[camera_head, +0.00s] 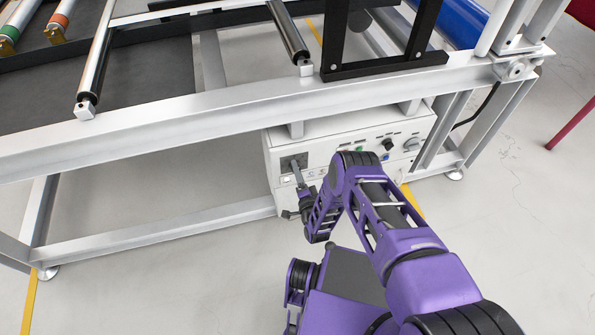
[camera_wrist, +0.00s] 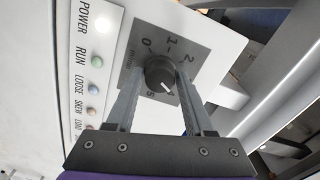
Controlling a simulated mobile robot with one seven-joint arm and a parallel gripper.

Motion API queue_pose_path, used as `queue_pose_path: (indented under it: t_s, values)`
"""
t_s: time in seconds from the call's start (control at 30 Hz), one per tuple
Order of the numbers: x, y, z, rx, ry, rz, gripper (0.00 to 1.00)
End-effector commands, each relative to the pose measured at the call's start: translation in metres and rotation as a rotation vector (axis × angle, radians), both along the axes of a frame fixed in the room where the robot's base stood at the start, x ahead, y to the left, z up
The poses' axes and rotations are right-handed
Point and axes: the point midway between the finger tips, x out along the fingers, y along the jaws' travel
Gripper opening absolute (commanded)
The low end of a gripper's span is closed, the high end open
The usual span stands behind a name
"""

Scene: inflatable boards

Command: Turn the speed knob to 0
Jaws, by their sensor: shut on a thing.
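The speed knob (camera_wrist: 158,71) is a dark round knob on a grey square dial plate (camera_wrist: 188,48), seen in the wrist view. Its white mark points to the lower right of the picture, close to the figure that looks like 4. The 0 is at the upper left of the knob, with 1 and 2 following to the right. My gripper (camera_wrist: 161,76) has one finger on each side of the knob and is shut on it. In the head view my gripper (camera_head: 296,174) reaches the left end of the white control box (camera_head: 345,128); the knob is hidden there.
Beside the dial is a label strip with several small round lamps (camera_wrist: 96,62). Another black knob (camera_head: 388,145) is farther right on the box. The machine's grey frame rail (camera_head: 220,108) runs above the box. Open floor (camera_head: 150,270) lies in front.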

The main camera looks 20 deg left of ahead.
Motion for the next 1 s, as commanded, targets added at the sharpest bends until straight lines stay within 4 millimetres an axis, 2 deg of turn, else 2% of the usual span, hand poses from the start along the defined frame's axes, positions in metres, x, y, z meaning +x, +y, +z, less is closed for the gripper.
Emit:
queue_pose_path:
  t_s: [1.0]
  values:
    - [0.0007, 0.0027, 0.0028, -0.82, -0.509, 0.0, 0.0]
